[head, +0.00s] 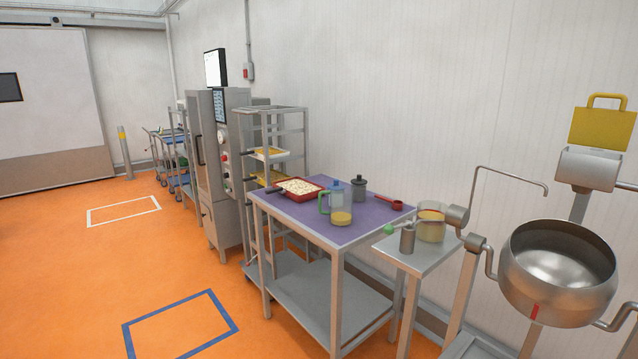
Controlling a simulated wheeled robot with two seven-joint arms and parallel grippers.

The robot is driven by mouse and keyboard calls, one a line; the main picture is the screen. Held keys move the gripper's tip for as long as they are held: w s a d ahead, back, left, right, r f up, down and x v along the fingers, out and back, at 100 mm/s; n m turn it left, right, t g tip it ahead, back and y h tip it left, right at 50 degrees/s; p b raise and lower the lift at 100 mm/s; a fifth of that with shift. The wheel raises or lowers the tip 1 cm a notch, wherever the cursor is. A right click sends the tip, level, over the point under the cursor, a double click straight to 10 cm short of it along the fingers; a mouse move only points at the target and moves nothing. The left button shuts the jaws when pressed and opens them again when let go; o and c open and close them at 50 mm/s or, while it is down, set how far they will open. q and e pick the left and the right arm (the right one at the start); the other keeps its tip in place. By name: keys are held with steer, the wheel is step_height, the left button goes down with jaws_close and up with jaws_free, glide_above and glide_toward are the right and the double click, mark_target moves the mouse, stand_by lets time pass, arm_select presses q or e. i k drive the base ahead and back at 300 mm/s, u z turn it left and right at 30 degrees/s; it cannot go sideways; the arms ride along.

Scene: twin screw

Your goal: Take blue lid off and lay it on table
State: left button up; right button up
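A blue lid (335,183) sits on top of a clear jug (337,200) with a green handle. The jug stands upright near the middle of the purple-topped table (294,212). A yellow layer (341,217) shows at the jug's lower part; I cannot tell whether it is inside the jug or a separate low container in front. The lid is small in this view, and how it is fastened cannot be seen. Neither of my grippers is in view.
On the table, a red tray (302,196) with pale pieces is left of the jug; a dark grey lidded pot (359,187) and a red scoop (394,205) are right. A side stand (415,256) and a steel kettle (560,285) are farther right. Orange floor is open at left.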

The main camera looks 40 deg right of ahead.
mark_target(336, 182)
steer(key=i, duration=2.8)
steer(key=z, duration=3.25)
